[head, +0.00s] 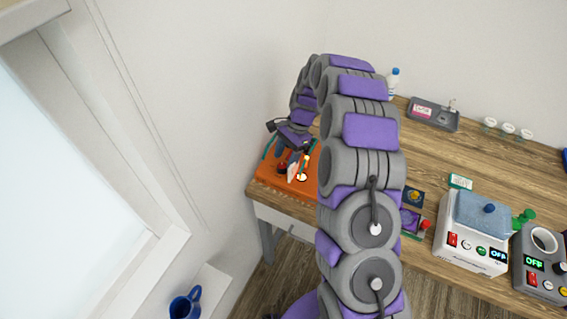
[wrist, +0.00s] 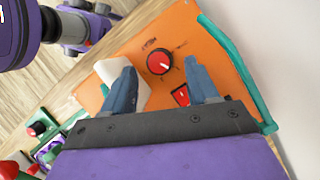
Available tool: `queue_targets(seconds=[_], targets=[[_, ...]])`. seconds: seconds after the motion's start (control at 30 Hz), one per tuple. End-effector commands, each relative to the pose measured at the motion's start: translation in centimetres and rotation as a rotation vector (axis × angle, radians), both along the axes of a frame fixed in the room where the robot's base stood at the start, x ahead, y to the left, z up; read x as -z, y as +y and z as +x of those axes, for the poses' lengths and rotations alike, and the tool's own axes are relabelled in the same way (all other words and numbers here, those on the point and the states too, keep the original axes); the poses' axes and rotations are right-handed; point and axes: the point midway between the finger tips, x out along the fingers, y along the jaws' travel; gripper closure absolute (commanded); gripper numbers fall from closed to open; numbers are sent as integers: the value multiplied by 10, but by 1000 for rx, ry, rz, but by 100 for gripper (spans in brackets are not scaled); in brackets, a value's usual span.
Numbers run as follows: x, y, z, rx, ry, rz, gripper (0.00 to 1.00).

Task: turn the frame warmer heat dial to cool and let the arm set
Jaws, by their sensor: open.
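The orange panel of the warmer (head: 265,176) lies at the left end of the wooden bench and fills much of the wrist view (wrist: 215,45). Its round red heat dial (wrist: 160,62), with a dark rim and a pale mark, shows between my fingertips. I cannot read its setting. A red rocker switch (wrist: 181,97) sits nearer my palm. A white piece (wrist: 127,90) lies beside the dial, partly behind the left finger. My gripper (wrist: 160,68) is open and empty, with one blue-grey finger on each side of the dial. Contact cannot be judged. In the head view my gripper (head: 288,156) is over the panel.
Teal rods (wrist: 235,65) edge the panel. A grey tray (head: 433,113) is at the back. A blue mug (head: 184,305) is lower left.

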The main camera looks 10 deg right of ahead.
Motion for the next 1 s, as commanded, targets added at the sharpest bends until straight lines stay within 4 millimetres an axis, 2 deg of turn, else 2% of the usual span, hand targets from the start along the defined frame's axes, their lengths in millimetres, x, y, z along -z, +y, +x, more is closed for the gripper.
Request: queue_targets(seconds=[0.03,0.2,0.57,1.0], targets=[[8,3,-3,-1,5,1,41],[20,7,-5,-1,1,1,41],[23,8,-5,0,0,0,42],[23,8,-5,0,0,0,84]])
